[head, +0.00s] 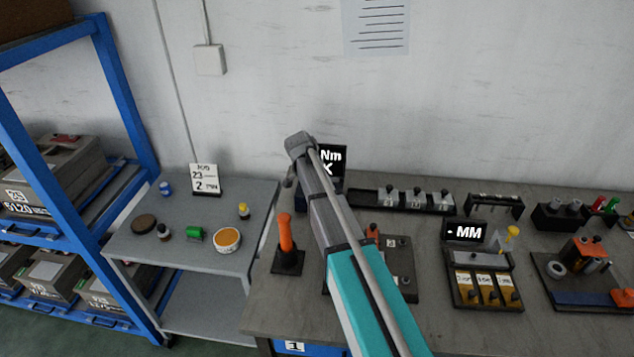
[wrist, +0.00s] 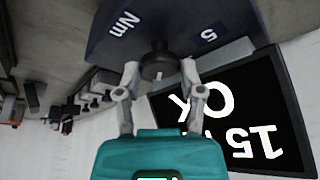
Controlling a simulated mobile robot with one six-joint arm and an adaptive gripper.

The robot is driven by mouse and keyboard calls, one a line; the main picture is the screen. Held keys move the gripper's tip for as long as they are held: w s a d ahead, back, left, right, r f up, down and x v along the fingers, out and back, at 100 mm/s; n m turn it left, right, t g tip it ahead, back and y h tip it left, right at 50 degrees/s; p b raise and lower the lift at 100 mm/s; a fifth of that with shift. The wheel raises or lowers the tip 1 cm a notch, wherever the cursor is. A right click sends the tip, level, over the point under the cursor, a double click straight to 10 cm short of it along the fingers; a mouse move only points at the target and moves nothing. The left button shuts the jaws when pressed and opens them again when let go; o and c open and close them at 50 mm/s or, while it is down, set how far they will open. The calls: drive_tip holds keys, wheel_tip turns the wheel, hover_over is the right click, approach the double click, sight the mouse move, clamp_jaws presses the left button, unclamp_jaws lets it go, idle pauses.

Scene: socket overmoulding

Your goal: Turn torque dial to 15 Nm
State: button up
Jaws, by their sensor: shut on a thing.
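The torque dial (wrist: 157,62) is a dark round knob with a pale mark, on a dark blue box (wrist: 108,35) lettered "Nm" and "5". My gripper (wrist: 162,72) is shut on the dial in the wrist view, one finger on each side. The black display (wrist: 232,120) beside it shows upside down in the wrist view and reads "15", a partly hidden unit, and "OK". In the head view the display (head: 331,160) is partly covered by my arm, and the dial is hidden.
An orange-handled tool (head: 286,238) stands left of my arm. A black rack (head: 402,199) and an "MM" display (head: 466,232) are to the right on the workbench (head: 380,334). A grey side table (head: 190,256) and blue shelving (head: 122,92) stand at the left.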

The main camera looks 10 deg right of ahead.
drive_tip(key=shift+a+m, duration=0.1)
drive_tip(key=shift+m, duration=0.7)
drive_tip(key=shift+g, duration=0.3)
drive_tip(key=o, duration=1.2)
drive_tip(key=shift+w, duration=0.1)
drive_tip(key=shift+c, duration=0.2)
drive_tip(key=shift+r, duration=0.1)
